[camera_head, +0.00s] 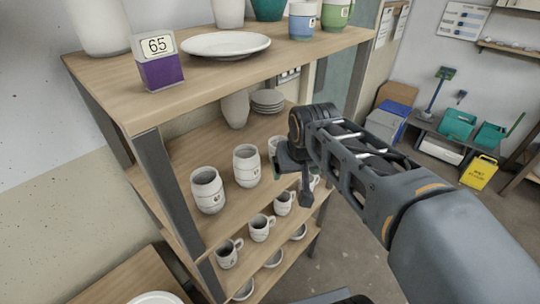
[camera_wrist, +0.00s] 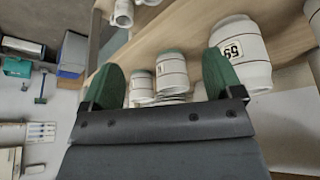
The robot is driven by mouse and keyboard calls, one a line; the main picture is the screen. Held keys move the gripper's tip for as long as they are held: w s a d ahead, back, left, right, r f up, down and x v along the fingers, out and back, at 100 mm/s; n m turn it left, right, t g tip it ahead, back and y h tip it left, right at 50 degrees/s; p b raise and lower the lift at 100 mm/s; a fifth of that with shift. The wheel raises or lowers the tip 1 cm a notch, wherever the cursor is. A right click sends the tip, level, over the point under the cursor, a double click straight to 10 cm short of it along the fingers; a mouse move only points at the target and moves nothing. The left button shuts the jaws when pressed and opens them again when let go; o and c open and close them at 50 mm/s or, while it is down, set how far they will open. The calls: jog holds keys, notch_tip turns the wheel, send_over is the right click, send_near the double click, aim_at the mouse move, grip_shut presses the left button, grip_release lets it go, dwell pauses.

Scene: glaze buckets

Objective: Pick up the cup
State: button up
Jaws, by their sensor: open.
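Handled cups stand on the shelf below, including a near one (camera_head: 228,254). In the wrist view my gripper (camera_wrist: 163,82) has its green fingers apart, with nothing held. Two white cups, one left (camera_wrist: 140,88) and one right (camera_wrist: 172,75), show beyond the gap. A larger labelled cup (camera_wrist: 242,60) is beside the right finger. Which cup is meant cannot be told.
Stacked plates (camera_head: 268,101) and a pale vase (camera_head: 235,109) stand farther back. Open floor (camera_head: 350,235) lies right of the rack.

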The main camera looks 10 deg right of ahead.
jog(key=shift+o, duration=0.6)
jog(key=w+p, duration=0.1)
jog(key=w, duration=0.5)
jog(key=w+p, duration=0.2)
jog(key=w, duration=0.4)
jog(key=shift+w+r+p, duration=0.2)
jog(key=shift+w+p, duration=0.05)
jog(key=shift+p, duration=0.05)
jog(key=shift+p+x, duration=0.5)
jog(key=shift+x, duration=2.05)
jog(key=shift+w, duration=0.1)
jog(key=shift+c, duration=0.3)
jog(key=c, duration=1)
jog(key=shift+r, duration=0.2)
